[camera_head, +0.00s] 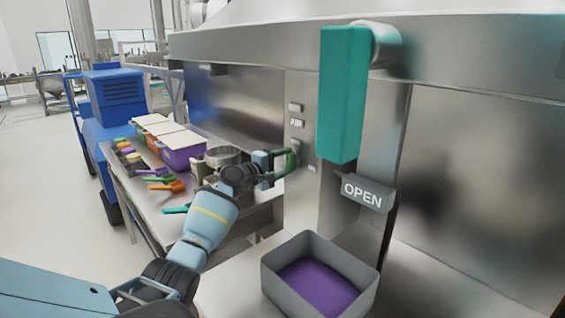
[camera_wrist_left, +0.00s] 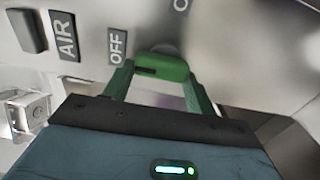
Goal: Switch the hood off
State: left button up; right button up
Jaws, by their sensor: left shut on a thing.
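The hood's green switch knob (camera_head: 292,160) sits on the steel panel (camera_head: 302,200) below the AIR label. In the left wrist view the knob (camera_wrist_left: 162,67) shows as a rounded green bar, with an OFF label (camera_wrist_left: 117,45) up and to its left. A second label starting with O is cut off at the top edge. My left gripper (camera_head: 282,163) is shut on the knob, a finger at each end of it in the left wrist view (camera_wrist_left: 158,74). I cannot tell exactly which label the knob points to. My right gripper is not in view.
A large teal handle (camera_head: 342,95) hangs right of the panel, above an OPEN sign (camera_head: 367,193). A grey bin (camera_head: 273,285) with purple inside stands below. A bench (camera_head: 135,190) with colored scoops and boxes is at left. Open floor lies further left.

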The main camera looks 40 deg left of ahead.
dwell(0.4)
pick_arm(q)
jog(key=o, duration=1)
jog(key=s, duration=0.7)
jog(key=shift+s+a+p, duration=0.35)
jog(key=shift+s, duration=0.05)
